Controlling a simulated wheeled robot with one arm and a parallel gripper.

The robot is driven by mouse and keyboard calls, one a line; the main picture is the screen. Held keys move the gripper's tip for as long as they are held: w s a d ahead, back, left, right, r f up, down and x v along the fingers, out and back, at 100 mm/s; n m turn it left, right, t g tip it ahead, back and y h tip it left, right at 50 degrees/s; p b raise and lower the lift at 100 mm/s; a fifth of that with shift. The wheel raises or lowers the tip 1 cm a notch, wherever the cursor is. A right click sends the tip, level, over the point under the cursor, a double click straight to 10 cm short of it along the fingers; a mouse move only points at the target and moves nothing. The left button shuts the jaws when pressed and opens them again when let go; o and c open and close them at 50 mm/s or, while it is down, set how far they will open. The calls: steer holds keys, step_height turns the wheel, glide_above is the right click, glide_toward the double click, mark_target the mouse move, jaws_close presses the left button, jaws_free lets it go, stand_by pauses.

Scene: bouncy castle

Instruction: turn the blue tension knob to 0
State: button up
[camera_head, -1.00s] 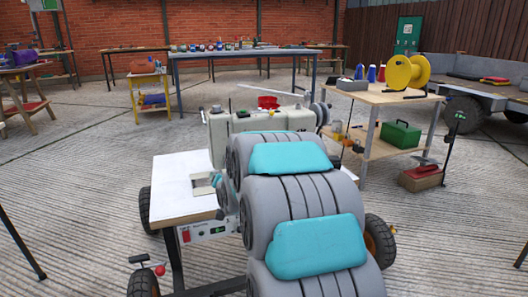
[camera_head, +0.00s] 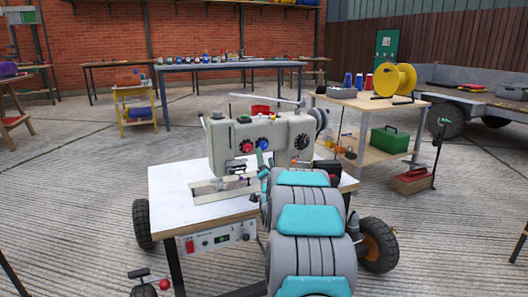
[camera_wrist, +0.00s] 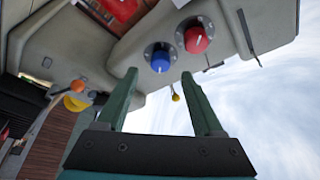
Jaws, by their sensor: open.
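The blue tension knob (camera_head: 263,143) is on the front of a grey sewing machine (camera_head: 222,150). In the wrist view the blue knob (camera_wrist: 160,63) has a pale pointer line, and a dial ring surrounds it. The numbers are too small to read. A red knob (camera_wrist: 196,40) sits beside it, also with a pale line. My gripper (camera_wrist: 160,74) is open and empty. Its two green fingers frame the blue knob, which appears ahead of the tips, apparently untouched. In the head view my gripper (camera_head: 262,160) is in front of the machine, just below the knob.
A black dial (camera_head: 302,141) is farther right on the machine. The white worktop (camera_head: 170,188) is mostly clear at left. A wooden bench (camera_head: 374,102) with a yellow reel (camera_head: 396,79) stands behind at right. Orange and yellow machine parts show near the fingers in the wrist view.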

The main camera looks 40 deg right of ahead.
mark_target(263, 147)
steer(key=shift+x, duration=2.65)
jaws_close()
